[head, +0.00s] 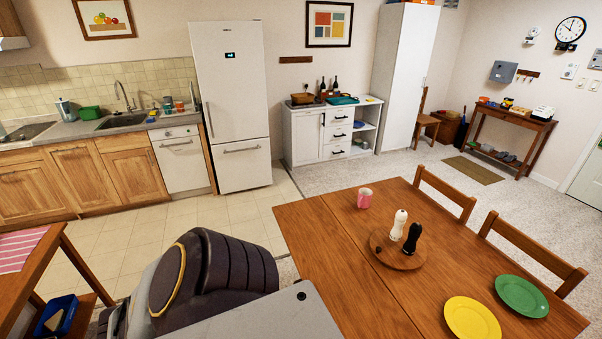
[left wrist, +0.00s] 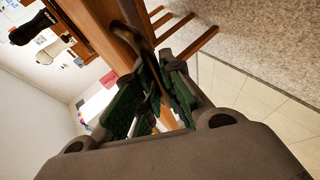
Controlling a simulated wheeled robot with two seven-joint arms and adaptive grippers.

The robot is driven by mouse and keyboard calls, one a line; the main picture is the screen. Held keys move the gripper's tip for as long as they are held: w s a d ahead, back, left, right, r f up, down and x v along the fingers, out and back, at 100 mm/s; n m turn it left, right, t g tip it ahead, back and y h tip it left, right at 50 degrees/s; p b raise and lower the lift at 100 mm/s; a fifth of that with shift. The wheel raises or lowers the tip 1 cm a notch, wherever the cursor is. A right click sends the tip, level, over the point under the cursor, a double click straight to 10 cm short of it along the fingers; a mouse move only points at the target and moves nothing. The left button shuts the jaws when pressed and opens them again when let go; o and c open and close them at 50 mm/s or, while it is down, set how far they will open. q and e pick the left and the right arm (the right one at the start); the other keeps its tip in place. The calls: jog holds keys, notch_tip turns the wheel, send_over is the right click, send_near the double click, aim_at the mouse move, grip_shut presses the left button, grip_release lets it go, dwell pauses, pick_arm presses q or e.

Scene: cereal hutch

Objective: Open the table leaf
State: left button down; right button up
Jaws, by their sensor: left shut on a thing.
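The wooden table (head: 340,290) fills the lower right of the head view. A seam runs along its top, and the table leaf (head: 305,245) is the strip on the left of it, looking about level with the rest. The exact contact is partly hidden between the fingers. In the head view my arm covers the leaf's near end, and the left fingers are hidden. My right gripper is in neither view.
On the table stand a pink mug (head: 364,198), a round board (head: 385,255) with a white and a black mill, a yellow plate (head: 472,319) and a green plate (head: 521,296). Chairs (head: 530,250) line the far side. Tiled floor (head: 235,215) is clear beyond the leaf.

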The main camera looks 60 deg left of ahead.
pick_arm(q)
jog(key=shift+w+r, duration=0.25)
jog(key=shift+r, duration=0.4)
jog(key=shift+w+r, duration=0.1)
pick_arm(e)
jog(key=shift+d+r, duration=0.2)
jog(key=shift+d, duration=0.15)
pick_arm(q)
jog(key=shift+r, duration=0.1)
jog(key=c, duration=1.8)
grip_release()
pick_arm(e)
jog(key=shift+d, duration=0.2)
pick_arm(q)
jog(key=shift+s, duration=0.2)
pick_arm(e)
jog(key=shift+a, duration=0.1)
pick_arm(q)
jog(key=shift+s+d, duration=0.1)
jog(key=shift+s, duration=0.1)
jog(key=shift+v, duration=5.65)
